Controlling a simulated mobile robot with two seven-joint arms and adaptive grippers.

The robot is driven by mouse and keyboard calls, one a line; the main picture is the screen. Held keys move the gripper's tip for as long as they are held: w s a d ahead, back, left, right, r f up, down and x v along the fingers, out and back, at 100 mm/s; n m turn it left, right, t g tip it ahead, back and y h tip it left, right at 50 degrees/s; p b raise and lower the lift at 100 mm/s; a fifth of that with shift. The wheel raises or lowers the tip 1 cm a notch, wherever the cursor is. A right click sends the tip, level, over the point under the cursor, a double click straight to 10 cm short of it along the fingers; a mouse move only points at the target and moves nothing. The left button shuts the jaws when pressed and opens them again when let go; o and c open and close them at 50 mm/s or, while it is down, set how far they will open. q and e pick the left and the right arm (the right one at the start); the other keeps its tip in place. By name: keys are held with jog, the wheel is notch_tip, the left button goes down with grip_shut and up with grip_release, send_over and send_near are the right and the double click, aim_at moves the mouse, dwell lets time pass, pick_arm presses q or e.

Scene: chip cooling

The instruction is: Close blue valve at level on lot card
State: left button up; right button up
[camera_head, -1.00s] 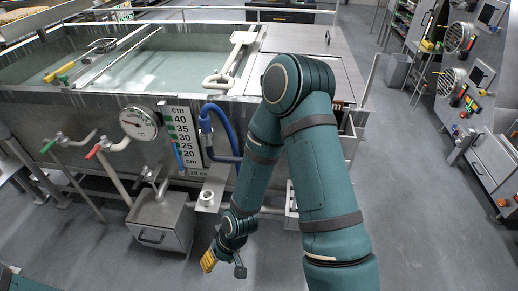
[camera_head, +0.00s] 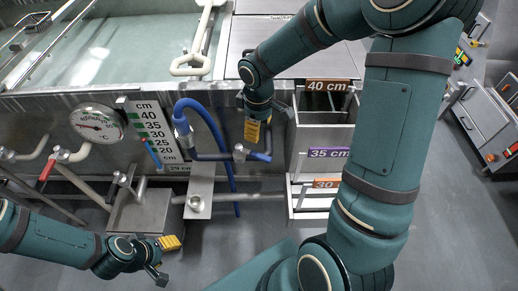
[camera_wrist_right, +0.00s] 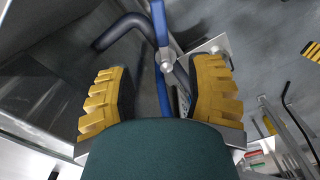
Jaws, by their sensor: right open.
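The blue valve handle (camera_head: 260,156) sits on a dark horizontal pipe in front of the tank, beside a grey valve body (camera_head: 240,153). My right gripper (camera_head: 267,124) is open just above it, pointing down. In the right wrist view the blue handle (camera_wrist_right: 159,24) and grey valve body (camera_wrist_right: 167,66) lie beyond and between its two spread yellow pads (camera_wrist_right: 160,95); no grip shows. The level board (camera_head: 155,128) reads cm with marks from 40 to 20. The lot card is not clearly readable. My left gripper (camera_head: 164,258) is open and empty at lower left.
A blue hose (camera_head: 213,118) arches left of the valve. A round dial (camera_head: 97,123) and a red-handled valve (camera_head: 48,169) are further left. Racks labelled 40 cm (camera_head: 329,86), 35 cm (camera_head: 328,153) and 30 cm (camera_head: 327,183) stand right of the valve.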

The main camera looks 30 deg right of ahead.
aim_at(258, 155)
notch_tip(258, 155, down, 13)
jog(key=b, duration=0.3)
jog(key=shift+r, duration=0.1)
grip_shut()
